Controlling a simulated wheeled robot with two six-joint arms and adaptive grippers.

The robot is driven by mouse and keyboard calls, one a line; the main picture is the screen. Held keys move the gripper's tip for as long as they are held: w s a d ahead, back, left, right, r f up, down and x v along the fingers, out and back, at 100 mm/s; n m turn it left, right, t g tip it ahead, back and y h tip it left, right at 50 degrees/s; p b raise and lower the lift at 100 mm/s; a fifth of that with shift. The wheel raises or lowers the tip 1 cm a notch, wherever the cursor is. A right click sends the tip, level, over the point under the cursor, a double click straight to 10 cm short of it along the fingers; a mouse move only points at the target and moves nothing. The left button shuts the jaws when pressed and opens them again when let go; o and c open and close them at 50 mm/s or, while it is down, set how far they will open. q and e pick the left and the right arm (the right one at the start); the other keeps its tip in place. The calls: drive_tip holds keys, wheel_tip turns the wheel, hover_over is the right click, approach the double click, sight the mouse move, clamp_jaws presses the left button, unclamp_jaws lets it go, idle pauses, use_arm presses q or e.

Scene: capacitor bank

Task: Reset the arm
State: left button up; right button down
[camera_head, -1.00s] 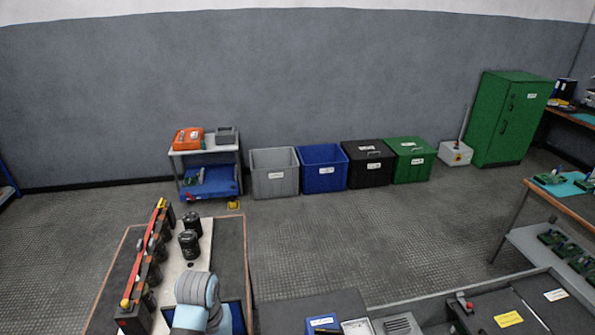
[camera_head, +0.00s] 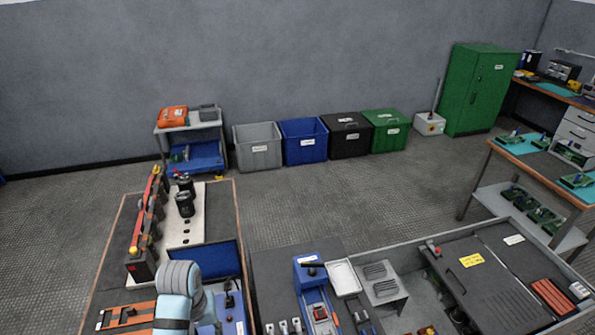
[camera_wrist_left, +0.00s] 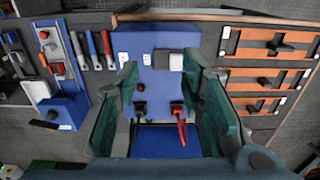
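My left arm (camera_head: 178,290), pale blue and grey, rises from the bottom edge of the head view, bent over the near end of a bench; its gripper is hidden there. In the left wrist view my left gripper (camera_wrist_left: 162,88) is open, its two green-padded fingers wide apart with nothing between them. Below and beyond it lies a blue board (camera_wrist_left: 155,62) with a small white block, a black-handled item and a red-handled item (camera_wrist_left: 180,128). My right gripper is not in view.
A capacitor row with a red bar (camera_head: 145,213) and dark cylinders (camera_head: 185,204) stands on the left bench. Tools and a blue device (camera_head: 308,272) lie on the bench to the right. Bins (camera_head: 304,142), a trolley (camera_head: 190,145) and a green cabinet (camera_head: 477,88) line the wall. The middle floor is clear.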

use_arm(q)
drive_tip(key=s+a+m+t+y, duration=0.1)
drive_tip(key=s+a+m+t, duration=0.25)
drive_tip(key=s, duration=1.45)
wheel_tip(320, 180, down, 21)
drive_tip(key=a+g+b, duration=0.1)
drive_tip(key=a+b, duration=0.1)
drive_tip(key=b, duration=0.1)
drive_tip(key=s+a+f+g+b, duration=0.1)
drive_tip(key=s+f+b, duration=0.1)
drive_tip(key=s+f, duration=1.3)
drive_tip(key=shift+s+f, duration=0.25)
drive_tip(key=shift+f, duration=0.6)
drive_tip(key=shift+g, duration=0.25)
